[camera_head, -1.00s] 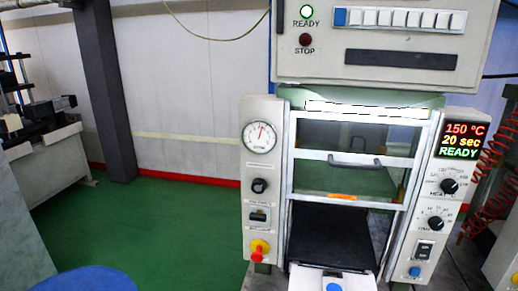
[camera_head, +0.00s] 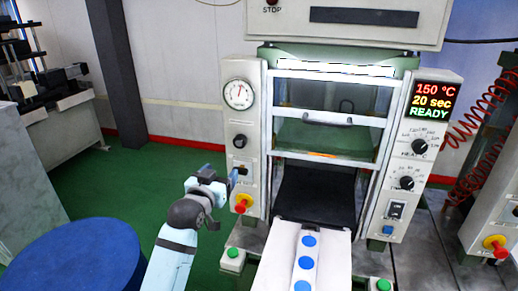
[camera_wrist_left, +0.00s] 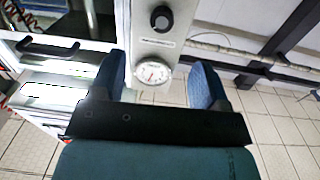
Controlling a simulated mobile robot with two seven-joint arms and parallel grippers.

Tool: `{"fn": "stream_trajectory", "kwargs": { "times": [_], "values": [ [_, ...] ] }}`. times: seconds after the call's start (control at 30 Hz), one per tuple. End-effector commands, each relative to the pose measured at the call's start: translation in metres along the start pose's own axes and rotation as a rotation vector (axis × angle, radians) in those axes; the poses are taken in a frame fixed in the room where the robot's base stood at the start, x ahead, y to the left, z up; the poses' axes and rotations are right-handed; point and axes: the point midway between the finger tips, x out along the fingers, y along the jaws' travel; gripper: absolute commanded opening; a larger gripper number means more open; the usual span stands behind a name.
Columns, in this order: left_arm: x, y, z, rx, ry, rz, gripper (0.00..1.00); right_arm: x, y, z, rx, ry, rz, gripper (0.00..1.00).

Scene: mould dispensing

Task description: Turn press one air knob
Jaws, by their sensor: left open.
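The press has a pale left panel with a round gauge (camera_head: 238,94), a black air knob (camera_head: 240,141) below it, then a small switch (camera_head: 241,168) and a red-and-yellow button (camera_head: 242,204). My left gripper (camera_head: 233,179) is open and empty, just left of this panel, at about the height of the switch and below the knob. In the left wrist view the open fingers (camera_wrist_left: 156,72) show with the gauge (camera_wrist_left: 152,73) between them and the black knob (camera_wrist_left: 161,18) beyond, at the top. No contact with the knob shows. My right gripper is out of view.
The right panel has a display (camera_head: 434,101), two dials and a switch. The press door (camera_head: 328,122) has a dark handle. A white board with blue round spots (camera_head: 328,258) is in front. Red coiled hose hangs at right.

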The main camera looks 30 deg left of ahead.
Motion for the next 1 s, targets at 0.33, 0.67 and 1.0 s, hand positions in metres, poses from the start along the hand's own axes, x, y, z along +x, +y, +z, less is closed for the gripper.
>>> {"fn": "stream_trajectory", "kwargs": {
  "times": [0.33,0.67,1.0],
  "values": [
    [0.028,-0.01,-0.021,-0.015,0.025,-0.022,0.69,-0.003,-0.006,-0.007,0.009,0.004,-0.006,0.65],
    [0.098,-0.011,-0.023,-0.015,0.024,-0.021,0.69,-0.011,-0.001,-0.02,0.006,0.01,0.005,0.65],
    [0.138,-0.012,-0.021,-0.015,0.023,-0.021,0.69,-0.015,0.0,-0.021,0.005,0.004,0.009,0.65]
  ]
}}
